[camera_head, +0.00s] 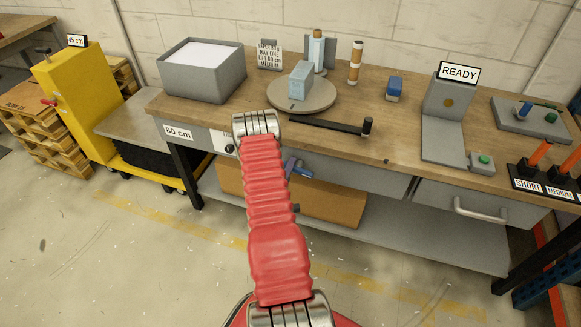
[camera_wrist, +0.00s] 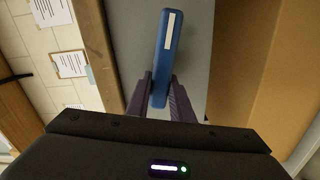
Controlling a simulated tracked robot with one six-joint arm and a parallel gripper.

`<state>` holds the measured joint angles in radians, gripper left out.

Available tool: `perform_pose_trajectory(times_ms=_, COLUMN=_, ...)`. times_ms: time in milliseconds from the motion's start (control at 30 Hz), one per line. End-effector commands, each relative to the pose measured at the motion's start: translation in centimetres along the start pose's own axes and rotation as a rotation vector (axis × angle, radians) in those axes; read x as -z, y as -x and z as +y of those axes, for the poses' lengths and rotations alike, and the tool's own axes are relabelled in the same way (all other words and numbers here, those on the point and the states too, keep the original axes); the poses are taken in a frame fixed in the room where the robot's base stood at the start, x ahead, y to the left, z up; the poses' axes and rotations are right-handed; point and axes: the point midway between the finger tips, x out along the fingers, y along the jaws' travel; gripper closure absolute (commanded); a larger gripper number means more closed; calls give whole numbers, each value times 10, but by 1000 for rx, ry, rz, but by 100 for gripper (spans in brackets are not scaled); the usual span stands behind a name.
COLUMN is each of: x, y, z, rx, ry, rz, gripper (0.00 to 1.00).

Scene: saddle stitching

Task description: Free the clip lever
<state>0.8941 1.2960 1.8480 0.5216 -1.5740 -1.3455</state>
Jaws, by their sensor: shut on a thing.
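A blue lever (camera_wrist: 167,35) with a pale stripe stands between the fingers of my gripper (camera_wrist: 160,84) in the wrist view. The dark fingers are closed on its lower part, and most of its length sticks out beyond the fingertips. In the head view a blue piece, which looks like this lever (camera_head: 301,170), shows below the bench's front edge, just right of my red arm. My gripper is mostly hidden there behind the arm. What the lever is fixed to, if anything, cannot be made out.
The wooden bench (camera_head: 420,122) carries a grey bin (camera_head: 202,85), a round turntable (camera_head: 318,100) with a blue-grey block, a dark bar (camera_head: 325,126) and a READY stand (camera_head: 442,139). A cardboard box (camera_head: 330,207) lies on the shelf below. A yellow cart (camera_head: 75,105) stands left.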

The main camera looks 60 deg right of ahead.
Motion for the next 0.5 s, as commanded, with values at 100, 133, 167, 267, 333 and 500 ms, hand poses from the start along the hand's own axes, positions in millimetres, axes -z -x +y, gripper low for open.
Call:
perform_pose_trajectory(times_ms=100, x=2, y=-1, z=-4, rx=3, ry=82, rz=4, gripper=100)
perform_pose_trajectory(times_ms=133, x=2, y=-1, z=-5, rx=3, ry=101, rz=4, gripper=100)
perform_pose_trajectory(times_ms=167, x=2, y=-1, z=-5, rx=3, ry=119, rz=4, gripper=100)
perform_pose_trajectory(times_ms=267, x=2, y=-1, z=-7, rx=3, ry=169, rz=5, gripper=100)
perform_pose_trajectory(times_ms=333, x=2, y=-1, z=-8, rx=3, ry=195, rz=5, gripper=100)
perform_pose_trajectory(times_ms=500, x=1, y=0, z=-9, rx=4, ry=231, rz=6, gripper=100)
